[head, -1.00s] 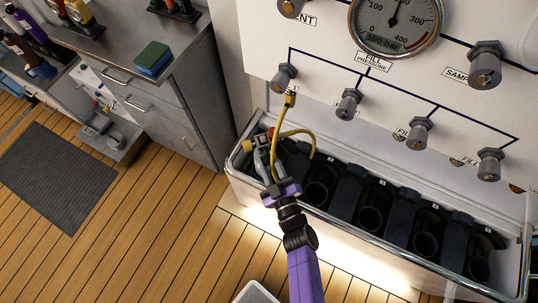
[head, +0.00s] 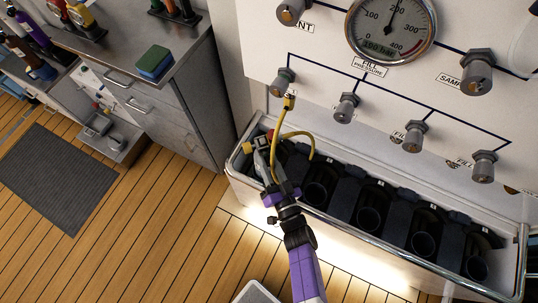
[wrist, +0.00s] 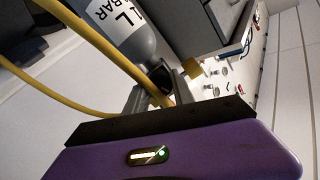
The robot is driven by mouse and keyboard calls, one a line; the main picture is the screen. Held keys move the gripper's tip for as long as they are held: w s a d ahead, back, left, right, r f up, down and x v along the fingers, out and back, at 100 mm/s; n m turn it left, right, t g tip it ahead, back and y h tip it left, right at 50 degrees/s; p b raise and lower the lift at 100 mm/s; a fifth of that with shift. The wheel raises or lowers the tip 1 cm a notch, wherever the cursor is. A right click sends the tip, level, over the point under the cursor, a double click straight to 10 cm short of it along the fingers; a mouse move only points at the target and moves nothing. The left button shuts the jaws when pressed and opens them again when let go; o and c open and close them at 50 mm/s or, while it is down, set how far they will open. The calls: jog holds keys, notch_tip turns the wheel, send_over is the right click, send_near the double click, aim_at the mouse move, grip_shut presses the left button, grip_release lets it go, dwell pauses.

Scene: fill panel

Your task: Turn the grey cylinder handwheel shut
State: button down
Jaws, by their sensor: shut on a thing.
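My gripper (head: 262,148) reaches into the left end of the trough. In the wrist view its two grey fingers (wrist: 160,92) are closed around a dark round part that looks like the handwheel (wrist: 159,76). The grey cylinder (wrist: 143,42) with a white label lies just beyond it. In the head view my gripper and the fittings hide most of the handwheel and cylinder. A yellow hose (head: 272,160) runs from the panel down beside my gripper and crosses close in front of the fingers in the wrist view.
The white panel (head: 330,70) carries a pressure gauge (head: 391,25) and several grey valve knobs. The metal-rimmed trough (head: 350,225) holds several dark round holders to the right. A steel cabinet (head: 175,110) stands at left.

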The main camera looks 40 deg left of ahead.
jog(key=shift+f+m, duration=0.1)
jog(key=shift+m, duration=1.9)
jog(key=c, duration=1.1)
grip_release()
jog(key=shift+p+v, duration=1.45)
jog(key=shift+v, duration=2.5)
